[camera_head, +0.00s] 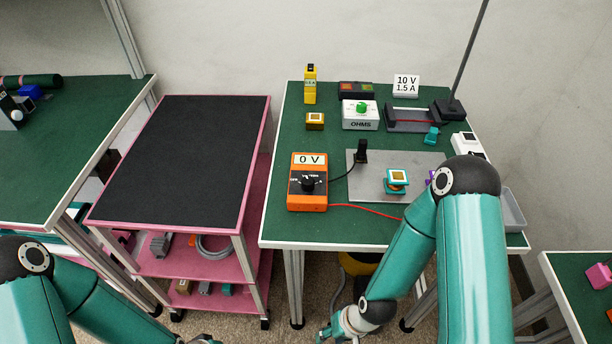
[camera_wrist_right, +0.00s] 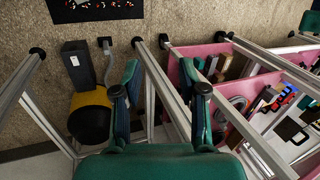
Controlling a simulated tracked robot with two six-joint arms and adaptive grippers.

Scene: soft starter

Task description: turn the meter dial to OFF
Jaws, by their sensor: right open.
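The orange meter (camera_head: 294,213) lies on the green bench top in the head view, left of a grey plate. Its display reads 0 V. Its black dial (camera_head: 308,184) sits on a dark face; the exact pointer direction is too small to tell. My right gripper (camera_head: 334,328) is low, in front of the bench and below its top, well away from the meter. In the right wrist view it (camera_wrist_right: 162,88) is open and empty, pointing at the floor area. My left arm enters at the lower left; its gripper is out of the picture.
A black lead runs from the meter to a black clip (camera_head: 361,151) on the grey plate (camera_head: 360,190); a red lead runs right. A white OHMS box (camera_head: 360,124) stands behind. A pink cart (camera_head: 180,150) stands left. Bench legs and a yellow-black object (camera_wrist_right: 91,112) are near the right gripper.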

